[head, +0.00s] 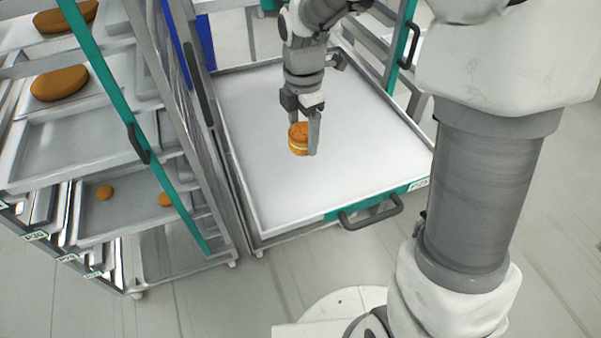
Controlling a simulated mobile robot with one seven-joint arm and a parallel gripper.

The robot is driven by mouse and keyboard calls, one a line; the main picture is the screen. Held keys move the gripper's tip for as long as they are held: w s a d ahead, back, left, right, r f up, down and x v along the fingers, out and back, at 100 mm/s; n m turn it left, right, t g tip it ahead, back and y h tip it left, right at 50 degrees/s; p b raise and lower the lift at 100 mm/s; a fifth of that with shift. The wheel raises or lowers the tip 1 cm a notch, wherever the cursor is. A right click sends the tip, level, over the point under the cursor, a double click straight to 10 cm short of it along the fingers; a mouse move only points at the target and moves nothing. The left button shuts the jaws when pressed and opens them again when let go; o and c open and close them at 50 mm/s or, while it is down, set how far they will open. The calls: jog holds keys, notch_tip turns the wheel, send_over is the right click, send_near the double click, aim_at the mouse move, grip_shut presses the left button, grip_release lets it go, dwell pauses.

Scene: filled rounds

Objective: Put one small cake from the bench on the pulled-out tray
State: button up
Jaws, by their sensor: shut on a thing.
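A small round orange-brown cake with a pale band around its side (299,140) is held in my gripper (303,136). My gripper points down and is shut on the cake, with a finger showing on its right side. The cake is over the pulled-out tray (300,205), near its middle in the picture. I cannot tell how high the cake is above the tray. The visible part of the tray is flat, grey and empty, with a low rim and a teal front strip. The bench is not in view.
A rack (105,130) with several trays stands at the left, holding large brown loaves and small round items. A dark handle (370,214) sticks out at the tray's front. Teal door frames stand on both sides. Grey floor shows in front.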

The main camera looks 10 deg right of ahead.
send_over(296, 190)
notch_tip(296, 190, down, 4)
jog(key=shift+s+r+b, duration=0.1)
jog(key=shift+b, duration=0.2)
jog(key=shift+f+b, duration=0.3)
jog(key=shift+f, duration=1.65)
jog(key=shift+f, duration=0.15)
jog(key=o, duration=0.8)
jog(key=shift+c, duration=0.2)
